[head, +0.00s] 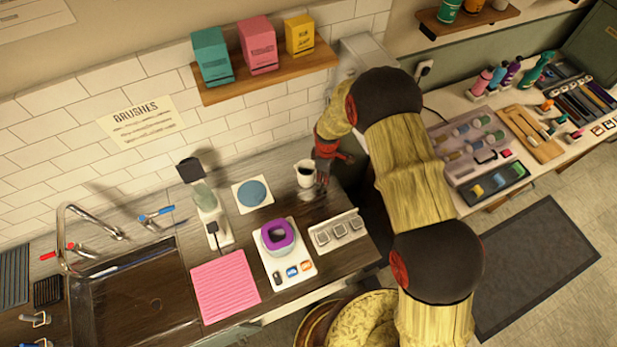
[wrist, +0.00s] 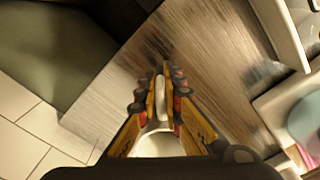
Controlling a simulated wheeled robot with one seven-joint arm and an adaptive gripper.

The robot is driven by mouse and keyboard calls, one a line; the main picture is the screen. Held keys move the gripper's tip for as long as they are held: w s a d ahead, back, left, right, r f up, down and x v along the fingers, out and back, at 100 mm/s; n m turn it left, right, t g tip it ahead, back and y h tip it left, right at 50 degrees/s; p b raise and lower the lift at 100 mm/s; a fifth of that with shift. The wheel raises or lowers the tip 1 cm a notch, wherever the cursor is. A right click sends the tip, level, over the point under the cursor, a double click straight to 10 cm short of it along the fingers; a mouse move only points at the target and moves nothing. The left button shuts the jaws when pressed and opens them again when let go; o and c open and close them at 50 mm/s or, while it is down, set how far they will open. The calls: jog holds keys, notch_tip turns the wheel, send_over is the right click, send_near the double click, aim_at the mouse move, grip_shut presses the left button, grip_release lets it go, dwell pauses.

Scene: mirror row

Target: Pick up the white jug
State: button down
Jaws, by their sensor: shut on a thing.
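The white jug (head: 305,177) is at the back of the counter, below the wall shelf, with a dark inside. My gripper (head: 325,168) reaches it from the right side. In the wrist view, the fingers of my gripper (wrist: 160,88) are closed on both sides of the jug's white handle (wrist: 161,110). The jug's pale body (wrist: 158,145) shows below, between the fingers, and is partly hidden by them. I cannot tell whether the jug's base touches the counter.
A blue disc on a white square (head: 252,194) lies left of the jug. The wooden shelf (head: 265,73) with boxes hangs above. The sink (head: 135,290) is at left.

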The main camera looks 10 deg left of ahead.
jog(key=shift+r, duration=0.1)
dwell(0.6)
jog(key=shift+r, duration=1.3)
jog(key=shift+s+a+r, duration=0.1)
jog(key=shift+r, duration=0.25)
jog(key=s+a+r+b, duration=0.1)
jog(key=s+a+r, duration=0.6)
jog(key=s+r, duration=0.2)
jog(key=shift+s+r+b, duration=0.25)
jog(key=shift+s+b, duration=0.15)
jog(key=shift+s, duration=0.85)
